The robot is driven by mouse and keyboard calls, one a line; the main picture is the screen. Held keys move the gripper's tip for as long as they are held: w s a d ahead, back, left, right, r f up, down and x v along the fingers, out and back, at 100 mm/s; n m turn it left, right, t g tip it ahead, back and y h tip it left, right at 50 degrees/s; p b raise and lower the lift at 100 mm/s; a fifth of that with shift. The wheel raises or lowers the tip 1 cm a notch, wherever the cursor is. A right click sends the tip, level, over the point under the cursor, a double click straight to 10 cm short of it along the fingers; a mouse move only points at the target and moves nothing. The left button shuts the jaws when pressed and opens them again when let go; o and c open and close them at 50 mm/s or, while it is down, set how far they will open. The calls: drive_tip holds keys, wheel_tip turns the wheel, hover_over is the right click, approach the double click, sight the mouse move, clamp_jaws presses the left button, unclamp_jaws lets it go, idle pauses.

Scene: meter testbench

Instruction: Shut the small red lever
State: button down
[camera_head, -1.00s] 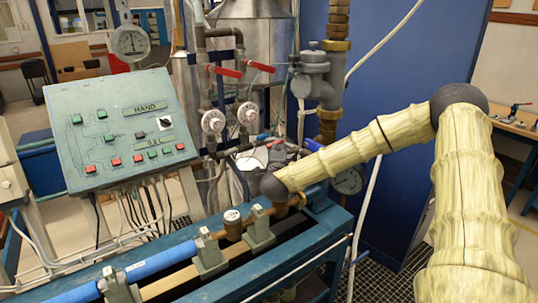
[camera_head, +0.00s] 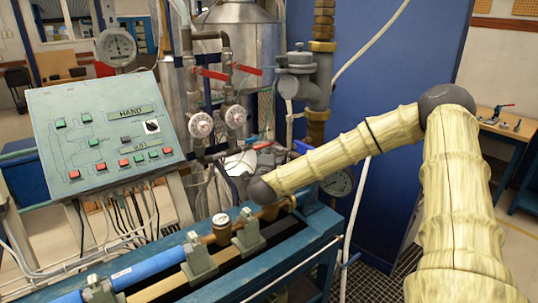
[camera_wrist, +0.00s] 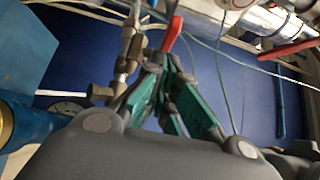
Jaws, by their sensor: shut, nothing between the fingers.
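My gripper (camera_wrist: 164,62) shows in the wrist view with its green-lined fingers shut and empty. A small red lever (camera_wrist: 172,36) stands just beyond the fingertips; whether they touch it I cannot tell. A grey metal valve and pipe (camera_wrist: 130,52) lie to the left of the lever.
Two larger red handles (camera_head: 212,74) (camera_head: 247,69) sit on the vertical pipes, above round white dials (camera_head: 201,125). The control panel (camera_head: 105,135) stands at left. The blue bench rail (camera_head: 130,255) runs below my forearm. Another red handle (camera_wrist: 288,48) is at right in the wrist view.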

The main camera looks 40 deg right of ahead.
drive_tip(key=b+v, duration=0.4)
drive_tip(key=v, duration=0.7)
drive_tip(key=shift+s, duration=0.55)
drive_tip(key=shift+s+d, duration=0.1)
drive_tip(key=shift+d, duration=0.05)
